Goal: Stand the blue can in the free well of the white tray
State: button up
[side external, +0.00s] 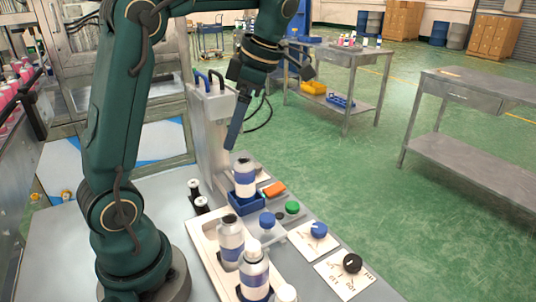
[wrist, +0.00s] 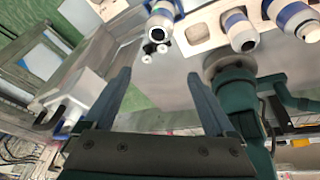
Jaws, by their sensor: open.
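A white can with a blue band and a dark top (side external: 244,180) stands upright in a small blue holder (side external: 246,204); what looks like the same can (wrist: 161,25) shows at the top of the wrist view. The white tray (side external: 203,240) lies in front of the holder and holds several cans with blue bands, such as one standing can (side external: 231,238). In the wrist view, a bare part of the tray (wrist: 204,30) shows beside its cans; which well is free is hard to tell. My gripper (wrist: 159,73) is open and empty; in the side view, its fingers (side external: 231,144) hang above and left of the held can, apart from it.
Two small black-and-white parts (side external: 198,196) stand left of the holder. An orange block (side external: 273,189), green (side external: 292,207) and blue buttons (side external: 267,220), and two dial panels (side external: 345,274) lie to the right. A grey-white machine column (side external: 210,130) rises behind.

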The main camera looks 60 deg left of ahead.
aim_at(247, 178)
jog(key=f+n+t+h, duration=0.1)
jog(key=f, duration=0.2)
jog(key=w+f+n+t+h, duration=0.1)
jog(key=f+n, duration=0.1)
jog(key=f+n+h, duration=0.1)
jog(key=f, duration=0.2)
jog(key=shift+w+a+f+n+t, duration=0.3)
jog(key=shift+w+t, duration=0.1)
jog(key=shift+f, duration=2.6)
grip_shut()
jog(key=shift+r, duration=0.15)
